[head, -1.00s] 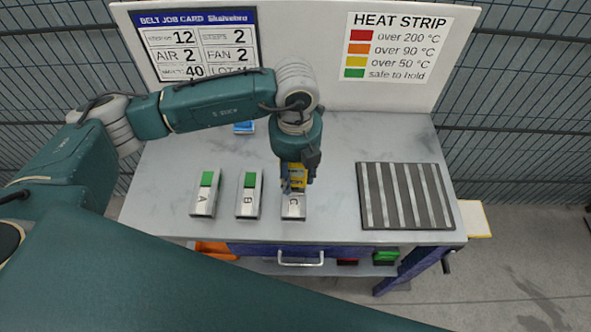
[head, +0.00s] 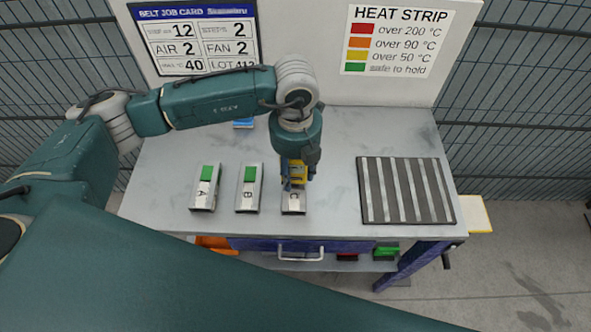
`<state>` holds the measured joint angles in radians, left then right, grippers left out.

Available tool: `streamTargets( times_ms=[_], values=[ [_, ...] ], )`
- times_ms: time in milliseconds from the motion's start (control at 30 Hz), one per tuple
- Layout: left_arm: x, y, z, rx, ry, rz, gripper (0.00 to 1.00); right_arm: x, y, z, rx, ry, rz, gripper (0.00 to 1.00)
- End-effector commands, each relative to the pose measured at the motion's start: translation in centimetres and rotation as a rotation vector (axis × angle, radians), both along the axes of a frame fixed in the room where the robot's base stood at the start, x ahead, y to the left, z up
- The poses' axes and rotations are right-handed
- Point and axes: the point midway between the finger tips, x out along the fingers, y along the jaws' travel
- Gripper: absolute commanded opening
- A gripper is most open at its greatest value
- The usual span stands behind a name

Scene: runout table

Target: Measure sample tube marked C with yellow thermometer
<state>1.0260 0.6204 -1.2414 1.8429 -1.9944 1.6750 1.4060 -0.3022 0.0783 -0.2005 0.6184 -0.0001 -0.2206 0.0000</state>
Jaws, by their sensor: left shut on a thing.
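The sample tube marked C (head: 293,204) is a metallic block on the table, third in a row beside tubes A (head: 204,190) and B (head: 248,192). My left gripper (head: 294,182) points down over the far part of tube C and is shut on the yellow thermometer (head: 297,171). The thermometer is partly hidden by the fingers. I cannot tell whether it touches tube C. The far end of tube C is covered by the gripper. My right gripper is not in view.
A dark ribbed rack (head: 405,192) lies on the right of the table (head: 334,190). A blue item (head: 243,123) lies behind the arm. A heat strip chart (head: 398,42) and job card (head: 195,37) are on the back panel. A drawer handle (head: 300,253) is at the front.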

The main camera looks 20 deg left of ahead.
Motion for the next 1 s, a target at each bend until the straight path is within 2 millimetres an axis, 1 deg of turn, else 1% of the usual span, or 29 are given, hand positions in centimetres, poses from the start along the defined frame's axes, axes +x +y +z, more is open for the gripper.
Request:
streamTargets(
  times_ms=[167,533,1000],
  values=[
    [0.03,-0.02,-0.24,-0.001,-0.001,0.000,0.23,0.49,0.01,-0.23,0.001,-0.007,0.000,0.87],
    [0.03,-0.03,-0.68,-0.001,-0.001,0.000,0.23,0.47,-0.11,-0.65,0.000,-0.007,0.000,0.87],
    [0.02,-0.03,-0.66,-0.001,0.000,0.000,0.23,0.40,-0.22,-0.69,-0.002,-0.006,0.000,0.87]
  ],
)
